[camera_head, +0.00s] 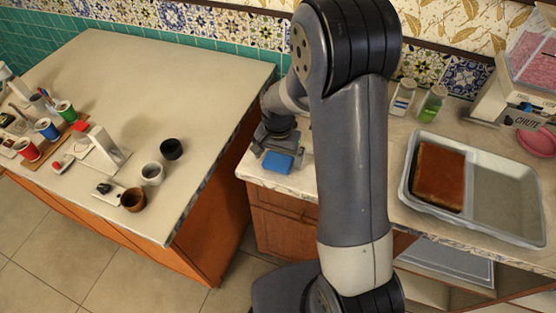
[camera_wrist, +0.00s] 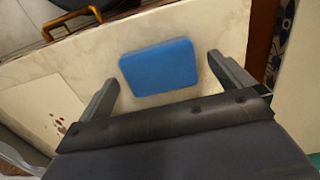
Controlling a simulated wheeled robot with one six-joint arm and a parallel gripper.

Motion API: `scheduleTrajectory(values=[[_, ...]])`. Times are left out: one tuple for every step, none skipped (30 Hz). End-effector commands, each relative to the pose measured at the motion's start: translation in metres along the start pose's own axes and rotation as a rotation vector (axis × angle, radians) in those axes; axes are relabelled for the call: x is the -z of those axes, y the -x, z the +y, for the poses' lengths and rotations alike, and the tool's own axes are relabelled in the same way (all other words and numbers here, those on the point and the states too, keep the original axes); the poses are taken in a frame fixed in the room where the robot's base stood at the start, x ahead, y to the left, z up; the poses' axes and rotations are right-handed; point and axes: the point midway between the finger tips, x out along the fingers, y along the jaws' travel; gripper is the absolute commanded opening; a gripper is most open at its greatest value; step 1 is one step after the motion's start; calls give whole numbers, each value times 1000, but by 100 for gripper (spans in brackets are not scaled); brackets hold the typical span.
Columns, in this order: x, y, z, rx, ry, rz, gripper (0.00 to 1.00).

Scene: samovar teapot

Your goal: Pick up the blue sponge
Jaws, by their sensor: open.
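The blue sponge (camera_head: 278,162) lies on the pale counter near its left corner in the head view. It also shows in the wrist view (camera_wrist: 159,67) as a flat blue block with rounded corners. My gripper (camera_wrist: 166,78) is open, with one finger to the left of the sponge and one to the right. Gaps show between the sponge and both fingers in the wrist view. In the head view my gripper (camera_head: 280,150) is just behind the sponge, partly hidden by my own arm. I cannot tell the exact height of the fingers above the counter.
A grey tray (camera_head: 507,198) holding a brown block (camera_head: 439,175) sits on the right. Two jars (camera_head: 403,97) (camera_head: 433,103) stand behind it. The left table (camera_head: 180,80) holds several cups.

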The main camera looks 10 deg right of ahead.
Motion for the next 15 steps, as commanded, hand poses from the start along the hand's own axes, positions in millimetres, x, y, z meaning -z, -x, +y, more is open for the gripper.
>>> scheduleTrajectory(values=[[0, -4, 0, -1, 0, -2, 100], [0, -6, 0, -1, 0, -2, 100], [0, -7, 0, -1, 0, -1, 100], [0, -8, 0, 0, 0, 0, 100], [0, -8, 0, 0, 0, 0, 100], [0, -8, 0, 1, 0, 1, 100], [0, -8, 0, 1, 0, 1, 100], [0, -8, 0, 1, 0, 1, 100], [0, -8, 0, 1, 0, 1, 100], [0, -8, 0, 1, 0, 1, 100], [0, -8, 0, 1, 0, 1, 98], [0, -8, 0, 1, 0, 1, 94], [0, -8, 0, 1, 0, 1, 92], [0, -8, 0, 1, 0, 1, 89], [0, -8, 0, 1, 0, 1, 86]])
